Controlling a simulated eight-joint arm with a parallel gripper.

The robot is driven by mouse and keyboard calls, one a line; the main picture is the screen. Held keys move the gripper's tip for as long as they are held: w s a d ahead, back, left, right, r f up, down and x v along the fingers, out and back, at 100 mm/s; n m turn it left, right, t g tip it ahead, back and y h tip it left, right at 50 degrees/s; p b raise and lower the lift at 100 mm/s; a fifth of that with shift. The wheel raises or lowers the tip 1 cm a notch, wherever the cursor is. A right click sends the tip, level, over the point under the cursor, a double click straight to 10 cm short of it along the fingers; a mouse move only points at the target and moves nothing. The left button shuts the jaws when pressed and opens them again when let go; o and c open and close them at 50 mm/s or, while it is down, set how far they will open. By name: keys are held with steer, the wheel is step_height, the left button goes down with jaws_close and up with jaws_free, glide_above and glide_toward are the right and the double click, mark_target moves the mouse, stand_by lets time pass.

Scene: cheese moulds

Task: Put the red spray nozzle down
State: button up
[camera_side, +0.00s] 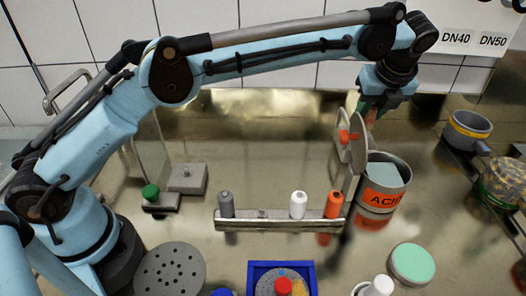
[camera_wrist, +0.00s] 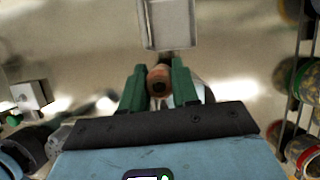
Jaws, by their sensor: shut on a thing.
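My gripper (camera_side: 371,108) is high at the right in the side view, above and behind the ACID can. It is shut on a reddish piece (camera_side: 371,117), which I take to be the red spray nozzle and which is mostly hidden by the fingers. In the wrist view the green fingers of my gripper (camera_wrist: 158,88) have the round brownish-red end of the nozzle (camera_wrist: 158,77) between them. A metal rack (camera_side: 265,222) holds a grey nozzle (camera_side: 226,205), a white nozzle (camera_side: 298,205) and an orange-red nozzle (camera_side: 333,206), all upright.
The ACID can (camera_side: 386,185) stands right of the rack, beside upright grey discs with a red knob (camera_side: 346,137). A blue tray (camera_side: 251,284), a perforated grey disc (camera_side: 169,268) and a green-topped round pot (camera_side: 412,263) are in front. Bare steel lies behind the rack.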

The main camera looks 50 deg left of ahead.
steer(key=d+m, duration=0.2)
steer(key=d, duration=0.1)
steer(key=m+t+h, duration=0.1)
steer(key=m, duration=0.1)
glide_above(381, 179)
steer(key=s+d, duration=0.1)
steer(key=s, duration=0.4)
step_height(381, 179, down, 9)
steer(key=shift+w+d+r, duration=0.1)
steer(key=shift+w+r, duration=0.05)
steer(key=shift+f, duration=2.2)
steer(key=o, duration=0.7)
steer(key=shift+f, duration=0.1)
steer(key=shift+o, duration=0.2)
steer(key=v, duration=1.2)
steer(key=shift+a, duration=0.2)
